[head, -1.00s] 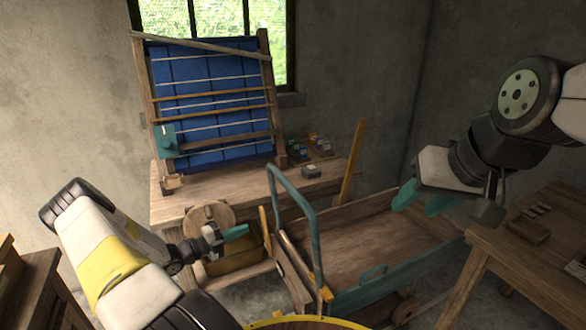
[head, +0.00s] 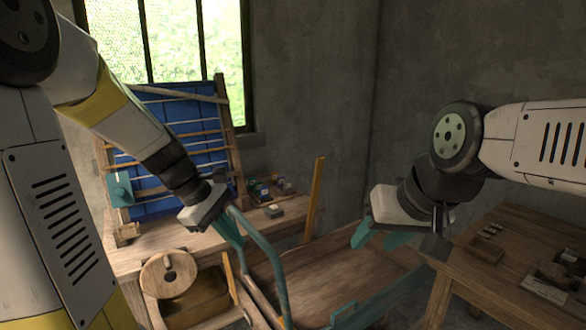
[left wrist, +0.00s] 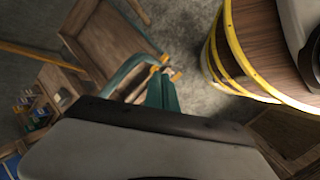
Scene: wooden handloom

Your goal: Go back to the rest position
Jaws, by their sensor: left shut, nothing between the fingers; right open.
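My left gripper (head: 232,236) has teal fingers that are shut with nothing between them. In the head view it hangs in front of the table's right part, beside the teal handle of the cart. Its fingers also show in the left wrist view (left wrist: 161,94), pointing toward the cart. My right gripper (head: 377,236) is open and empty, with its teal fingers pointing down above the far right part of the wooden cart (head: 325,272). The left arm partly hides the loom (head: 205,125) with its blue cloth.
A wooden table (head: 150,250) bears the loom and several small blocks. The cart has a teal handle (head: 268,262). A side table (head: 510,262) with small items stands at the right. A yellow-hooped barrel (left wrist: 222,62) shows in the left wrist view.

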